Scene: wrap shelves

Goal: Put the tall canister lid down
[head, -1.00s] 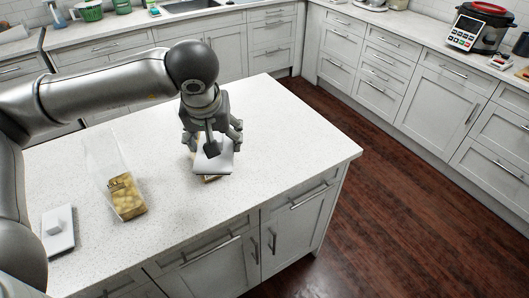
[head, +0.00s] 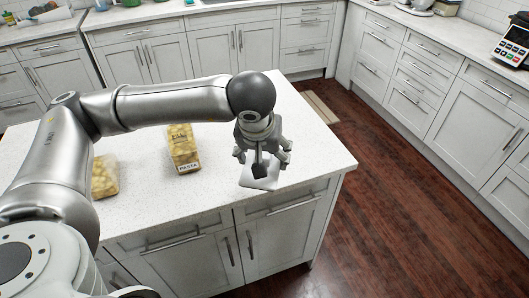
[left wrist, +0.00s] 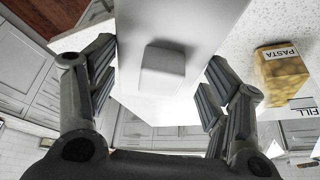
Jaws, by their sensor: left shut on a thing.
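My left gripper (head: 262,163) points down over the right part of the white island. It is shut on the white square lid (head: 258,184) by its block-shaped knob. The lid fills the upper middle of the left wrist view, with its knob (left wrist: 163,72) between the fingers. I cannot tell whether the lid touches the countertop. The pasta canister (head: 183,150), with yellow contents and a PASTA label, stands to the left of the gripper, with no lid seen on it. It also shows at the right of the left wrist view (left wrist: 283,68). My right gripper is out of view.
A second container with yellow contents (head: 105,177) is further left, partly behind my left arm. The island countertop (head: 205,190) is bare between the pasta canister and the lid. The island's front and right edges are close to the lid.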

